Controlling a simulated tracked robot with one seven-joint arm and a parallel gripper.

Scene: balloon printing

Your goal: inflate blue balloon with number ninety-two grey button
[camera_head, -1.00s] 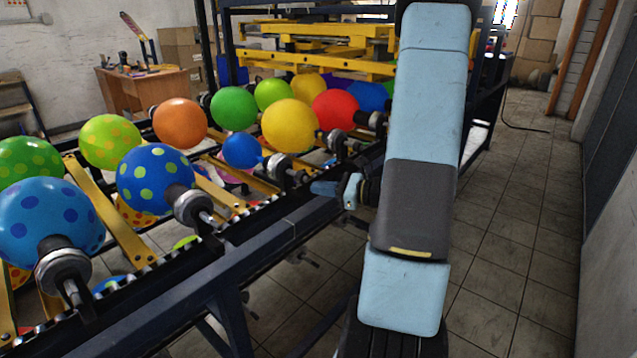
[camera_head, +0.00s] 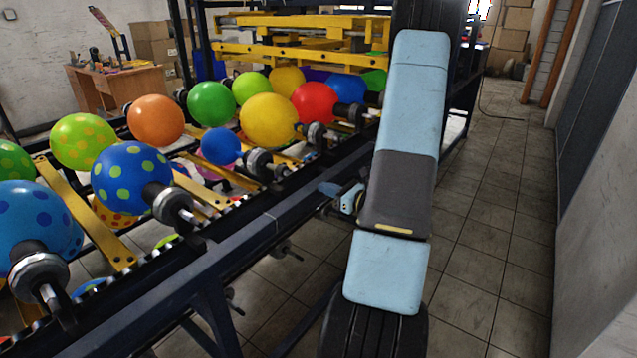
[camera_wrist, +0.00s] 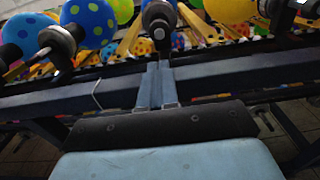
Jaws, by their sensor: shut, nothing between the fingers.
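A small plain blue balloon (camera_head: 221,146) sits on a nozzle in the middle of the balloon row. Another plain blue balloon (camera_head: 349,88) is farther back, behind the red one. No number ninety-two and no grey button can be made out in either view. My gripper (camera_wrist: 158,66) is shut and empty, pointing at the machine's rail below a dark nozzle (camera_wrist: 159,20). In the head view my gripper (camera_head: 328,188) is partly hidden by my arm and sits beside the rail, to the right of the small blue balloon. I cannot tell if it touches anything.
Two blue spotted balloons (camera_head: 132,178) (camera_head: 36,222) are at the near left. Yellow (camera_head: 268,120), orange (camera_head: 157,120), red (camera_head: 314,103) and green (camera_head: 212,104) ones stand around. The dark rail (camera_head: 250,232) runs along the machine's front. Tiled floor (camera_head: 490,220) is clear at right.

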